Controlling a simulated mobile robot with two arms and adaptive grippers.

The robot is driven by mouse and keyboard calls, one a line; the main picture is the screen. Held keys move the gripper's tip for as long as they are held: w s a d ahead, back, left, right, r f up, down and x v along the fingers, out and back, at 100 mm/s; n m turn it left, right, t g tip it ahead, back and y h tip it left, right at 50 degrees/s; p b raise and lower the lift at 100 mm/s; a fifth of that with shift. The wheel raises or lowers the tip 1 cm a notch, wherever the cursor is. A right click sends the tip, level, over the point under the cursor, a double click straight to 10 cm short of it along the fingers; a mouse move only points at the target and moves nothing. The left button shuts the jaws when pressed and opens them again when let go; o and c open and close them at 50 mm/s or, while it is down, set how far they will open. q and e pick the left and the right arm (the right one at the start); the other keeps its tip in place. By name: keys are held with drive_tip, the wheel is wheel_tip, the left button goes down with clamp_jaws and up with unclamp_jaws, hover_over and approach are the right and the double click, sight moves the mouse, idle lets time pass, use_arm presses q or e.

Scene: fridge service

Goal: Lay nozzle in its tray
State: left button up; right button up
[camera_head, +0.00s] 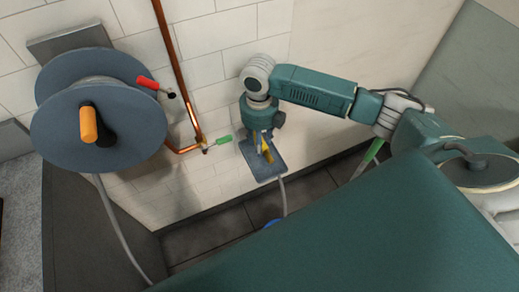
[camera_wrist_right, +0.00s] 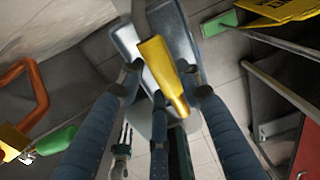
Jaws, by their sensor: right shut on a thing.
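The yellow nozzle (camera_wrist_right: 160,70) is between the fingers of my right gripper (camera_wrist_right: 160,82), which is shut on it. In the head view my right gripper (camera_head: 262,142) points down at the blue-grey tray (camera_head: 263,176) on the tiled wall, and part of the nozzle (camera_head: 268,155) shows against the tray. The tray also shows behind the nozzle in the wrist view (camera_wrist_right: 185,45). I cannot tell whether the nozzle touches the tray or is just above it; the fingers hide part of it. My left gripper is not in view.
A grey hose reel (camera_head: 70,125) with an orange handle is at the left. A copper pipe (camera_head: 176,70) runs down the wall, with a green-handled valve (camera_head: 222,140) left of the tray. A grey hose (camera_head: 283,198) hangs below the tray. A yellow sign (camera_wrist_right: 280,10) lies beyond.

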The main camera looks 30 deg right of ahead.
drive_tip(key=shift+f, duration=2.35)
drive_tip(key=shift+f, duration=0.1)
drive_tip(key=o, duration=1.3)
wheel_tip(320, 180, up, 12)
drive_tip(key=shift+r, duration=0.15)
